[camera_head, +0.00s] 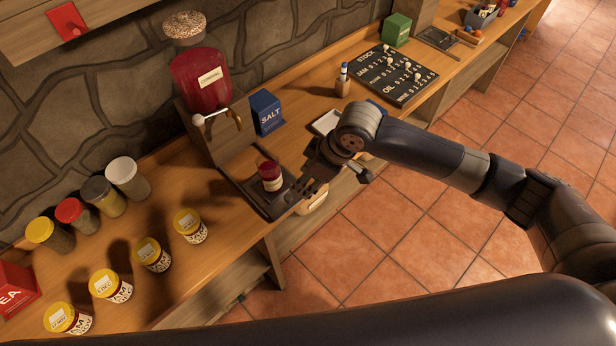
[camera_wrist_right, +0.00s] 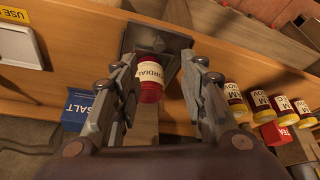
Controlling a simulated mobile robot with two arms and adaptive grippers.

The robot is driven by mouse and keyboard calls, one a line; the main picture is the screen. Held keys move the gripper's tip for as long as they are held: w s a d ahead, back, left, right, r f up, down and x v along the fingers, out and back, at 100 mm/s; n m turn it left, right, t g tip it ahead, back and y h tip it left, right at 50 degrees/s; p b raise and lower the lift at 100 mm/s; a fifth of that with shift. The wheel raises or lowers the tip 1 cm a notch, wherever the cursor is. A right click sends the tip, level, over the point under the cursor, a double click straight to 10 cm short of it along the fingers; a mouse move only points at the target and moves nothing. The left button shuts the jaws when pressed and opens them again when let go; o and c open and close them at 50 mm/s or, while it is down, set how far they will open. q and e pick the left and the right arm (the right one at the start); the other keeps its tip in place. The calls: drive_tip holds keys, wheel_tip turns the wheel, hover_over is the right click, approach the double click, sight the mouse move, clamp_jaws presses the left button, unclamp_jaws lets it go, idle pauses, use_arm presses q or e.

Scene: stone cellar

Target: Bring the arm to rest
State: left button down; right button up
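My right gripper (camera_head: 303,189) reaches in from the right, low over the counter's front edge. In the right wrist view its two fingers (camera_wrist_right: 157,72) stand wide apart, with nothing clamped between them. A small red jar with a pale cordial label (camera_head: 271,177) stands upright on a dark tray (camera_head: 250,191) just beyond the fingertips. In the wrist view the jar (camera_wrist_right: 150,88) shows in the gap between the fingers, touching neither as far as I can see. My left gripper is not in view.
The red cordial dispenser (camera_head: 202,82) stands behind the tray, with a blue salt box (camera_head: 266,111) beside it. Several yellow-lidded jam jars (camera_head: 190,226) and spice jars (camera_head: 127,178) stand to the left. A dark stock board (camera_head: 397,75) lies farther right. The tiled floor (camera_head: 400,240) in front is clear.

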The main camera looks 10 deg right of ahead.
idle(0.3)
drive_tip(key=s+a+m+y, duration=0.1)
drive_tip(key=s+a+m, duration=0.1)
drive_tip(key=s+a, duration=0.45)
drive_tip(key=s+d+f+m+t+h, duration=0.1)
drive_tip(key=s+d+f+m+h, duration=0.2)
drive_tip(key=s+d, duration=0.65)
drive_tip(key=s+d+f+m+h, duration=0.25)
drive_tip(key=s+d+m, duration=0.3)
drive_tip(key=d, duration=0.65)
wheel_tip(320, 180, down, 30)
drive_tip(key=s+n+g+b, duration=0.1)
drive_tip(key=s+b, duration=0.2)
drive_tip(key=s+d+f+g+b, duration=0.1)
drive_tip(key=s+d+f+b, duration=0.1)
drive_tip(key=s+f, duration=1.3)
wheel_tip(320, 180, down, 2)
drive_tip(key=shift+s+d+f+b, duration=0.15)
drive_tip(key=shift+s+d+b, duration=0.2)
drive_tip(key=shift+b, duration=0.1)
